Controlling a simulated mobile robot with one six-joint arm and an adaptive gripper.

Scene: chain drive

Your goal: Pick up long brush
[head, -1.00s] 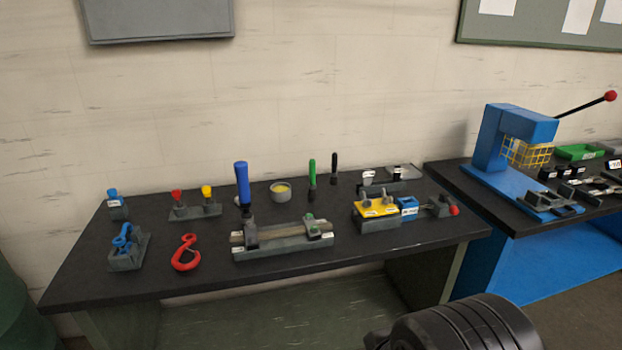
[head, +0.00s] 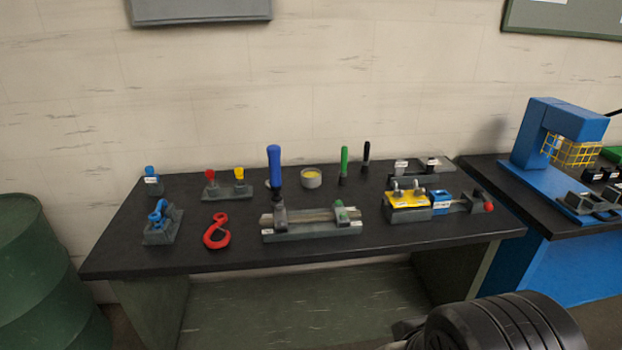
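Several upright handled tools stand on the black workbench (head: 330,254), and I cannot tell for sure which one is the long brush. One has a thick blue handle (head: 274,167) and stands behind a grey fixture. A slim tool with a green handle (head: 344,163) and one with a black handle (head: 366,154) stand toward the back, right of a small cup (head: 311,178). Their lower ends are too small to make out bristles. A black ribbed part of my arm shows at the bottom right, well in front of the bench. My gripper's fingers do not show.
A grey fixture with a rail (head: 312,231), a red hook (head: 216,232) and a yellow-topped block (head: 406,199) sit on the bench. A blue press (head: 545,140) stands on the right bench. A green barrel (head: 35,270) is at the left.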

